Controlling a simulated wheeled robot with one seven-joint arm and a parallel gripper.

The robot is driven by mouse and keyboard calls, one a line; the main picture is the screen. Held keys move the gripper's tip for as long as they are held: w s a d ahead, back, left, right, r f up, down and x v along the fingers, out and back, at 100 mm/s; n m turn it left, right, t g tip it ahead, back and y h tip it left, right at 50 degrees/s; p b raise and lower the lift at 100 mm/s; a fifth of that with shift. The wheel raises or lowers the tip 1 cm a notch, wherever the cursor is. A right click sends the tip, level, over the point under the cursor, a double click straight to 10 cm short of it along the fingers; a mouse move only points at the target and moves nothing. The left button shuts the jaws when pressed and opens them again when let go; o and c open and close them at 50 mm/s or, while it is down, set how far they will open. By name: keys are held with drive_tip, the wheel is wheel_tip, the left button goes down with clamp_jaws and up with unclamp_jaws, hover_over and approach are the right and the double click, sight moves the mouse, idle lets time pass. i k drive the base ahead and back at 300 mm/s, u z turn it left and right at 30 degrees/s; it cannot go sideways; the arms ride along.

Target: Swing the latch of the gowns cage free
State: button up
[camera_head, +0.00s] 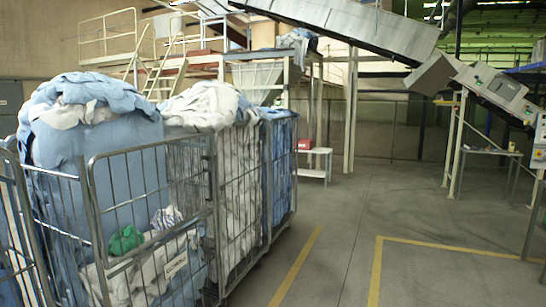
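A wire cage (152,146) stands at the front left, filled with blue and white laundry. A green bundle (125,240) lies among the white cloth inside, behind the mesh. I cannot make out a latch on the cage's bars or posts. My gripper is not in view.
More full cages (280,175) stand close behind, and another cage frame (18,215) is at the left edge. Yellow lines (297,268) mark the open floor (345,240) to the right. A conveyor (350,25) rises overhead, with a small white table (316,165) behind.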

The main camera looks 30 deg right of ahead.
sight(207, 157)
drive_tip(key=z, duration=0.7)
drive_tip(key=k, duration=0.95)
drive_tip(key=z, duration=0.9)
drive_tip(key=i, duration=2.35)
drive_tip(key=u, duration=0.45)
drive_tip(key=i, duration=1.25)
drive_tip(key=u, duration=1.4)
drive_tip(key=i, duration=0.9)
drive_tip(key=u, duration=1)
